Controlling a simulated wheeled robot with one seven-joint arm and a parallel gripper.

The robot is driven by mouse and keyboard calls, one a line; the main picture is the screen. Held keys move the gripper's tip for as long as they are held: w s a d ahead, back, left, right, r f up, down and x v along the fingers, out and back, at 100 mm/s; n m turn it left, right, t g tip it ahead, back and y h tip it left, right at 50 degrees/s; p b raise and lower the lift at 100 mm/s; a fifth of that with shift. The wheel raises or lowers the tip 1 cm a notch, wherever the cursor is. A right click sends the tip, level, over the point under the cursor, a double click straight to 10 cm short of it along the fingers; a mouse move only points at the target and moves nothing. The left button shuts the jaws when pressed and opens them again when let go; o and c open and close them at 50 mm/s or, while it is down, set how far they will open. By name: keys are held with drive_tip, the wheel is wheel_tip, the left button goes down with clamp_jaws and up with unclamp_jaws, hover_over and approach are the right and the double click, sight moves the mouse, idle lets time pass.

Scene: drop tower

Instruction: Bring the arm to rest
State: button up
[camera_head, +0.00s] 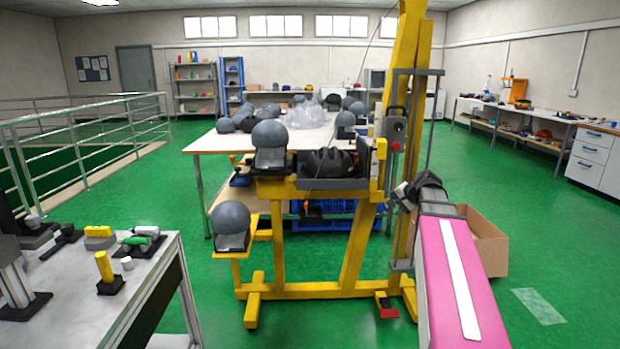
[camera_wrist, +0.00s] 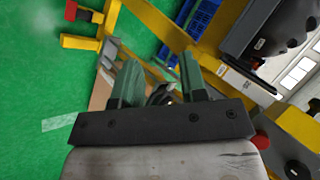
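My arm (camera_head: 462,285), pink with a white strip, reaches up from the bottom right in the head view. My gripper (camera_head: 404,196) is at its far end, close to the right side of the yellow drop tower (camera_head: 362,245). In the wrist view my gripper (camera_wrist: 160,68) has its two greenish fingers apart. A small dark shape shows between them; I cannot tell what it is, and nothing is clearly gripped. The dark helmet (camera_head: 326,163) lies on the tower's platform, left of my gripper.
A cardboard box (camera_head: 488,242) stands on the floor behind my arm. A red control button (camera_head: 395,146) is on the tower post. Grey headforms (camera_head: 270,134) sit on the tower's left side. A bench (camera_head: 150,262) stands at left. Green floor at right is open.

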drive_tip(key=s+a+f+n+g+h, duration=0.2)
drive_tip(key=s+a+f, duration=0.4)
drive_tip(key=s+f, duration=0.4)
drive_tip(key=s+a+f+n+g+h, duration=0.2)
drive_tip(key=s+a+f+n+g, duration=0.3)
drive_tip(key=s+f, duration=0.6)
wheel_tip(320, 180, down, 5)
drive_tip(key=shift+s+a+f+n+h, duration=0.15)
drive_tip(key=shift+a+n+h, duration=0.25)
drive_tip(key=shift+a+n, duration=0.2)
